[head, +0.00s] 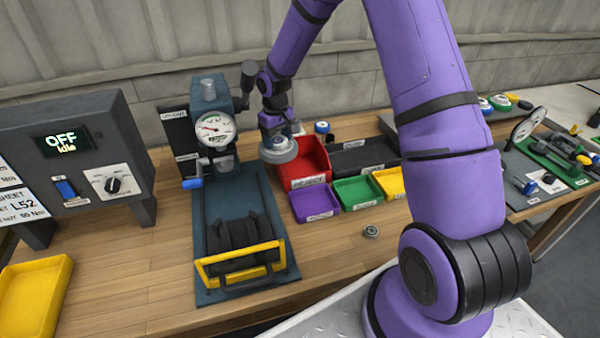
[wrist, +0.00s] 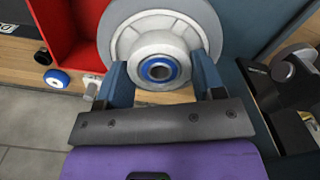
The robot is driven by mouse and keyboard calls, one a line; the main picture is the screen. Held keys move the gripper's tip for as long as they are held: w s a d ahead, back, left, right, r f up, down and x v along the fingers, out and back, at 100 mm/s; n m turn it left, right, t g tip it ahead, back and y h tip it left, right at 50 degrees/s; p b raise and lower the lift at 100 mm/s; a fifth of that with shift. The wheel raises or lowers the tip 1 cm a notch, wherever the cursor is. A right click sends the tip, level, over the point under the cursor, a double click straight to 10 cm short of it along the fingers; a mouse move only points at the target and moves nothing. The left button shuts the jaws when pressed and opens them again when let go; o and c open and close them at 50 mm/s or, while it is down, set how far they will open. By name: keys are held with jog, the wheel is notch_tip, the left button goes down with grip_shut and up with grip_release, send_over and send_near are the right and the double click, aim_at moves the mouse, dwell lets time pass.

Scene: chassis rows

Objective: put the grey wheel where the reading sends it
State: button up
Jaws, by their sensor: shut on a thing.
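The grey wheel (head: 279,153) hangs below my gripper (head: 277,132), beside the red bin (head: 306,160) and to the right of the gauge stand. In the wrist view, the grey wheel (wrist: 180,30) shows its pale hub and blue-ringed bore between the two fingers of my gripper (wrist: 162,82), which is shut on it. The round dial gauge (head: 215,129) has a white face and a red needle pointing toward the upper left; its exact reading is too small to tell. The red bin also shows at the upper left in the wrist view (wrist: 75,38).
Purple (head: 314,204), green (head: 357,192) and yellow (head: 390,182) bins stand in front of the red bin. A black tray (head: 362,157) lies behind them. A dark box (head: 70,150) shows OFF. A yellow-handled fixture (head: 240,262) and a small ring (head: 371,231) are on the bench.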

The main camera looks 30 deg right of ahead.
jog(key=n, duration=0.2)
jog(key=d+r+n, duration=0.1)
jog(key=n, duration=0.1)
jog(key=d+n, duration=0.1)
jog(key=shift+w+r+n, duration=0.2)
jog(key=shift+w+n, duration=0.05)
jog(key=shift+n, duration=0.15)
jog(key=d+n, duration=0.1)
jog(key=n, duration=0.1)
jog(key=r+n, duration=0.1)
jog(key=n, duration=0.1)
jog(key=d+n, duration=0.1)
jog(key=n, duration=0.1)
jog(key=shift+w+d+r+n, duration=0.2)
jog(key=shift+d+r+n, duration=0.1)
jog(key=shift+n, duration=0.1)
jog(key=d+r+n, duration=0.1)
jog(key=d+n, duration=0.1)
jog(key=n, duration=1)
send_over(300, 172)
notch_tip(300, 172, down, 17)
jog(key=shift+d+r, duration=0.1)
jog(key=shift+r, duration=0.1)
jog(key=shift+f, duration=0.1)
jog(key=o, duration=1.2)
jog(key=shift+c, duration=0.2)
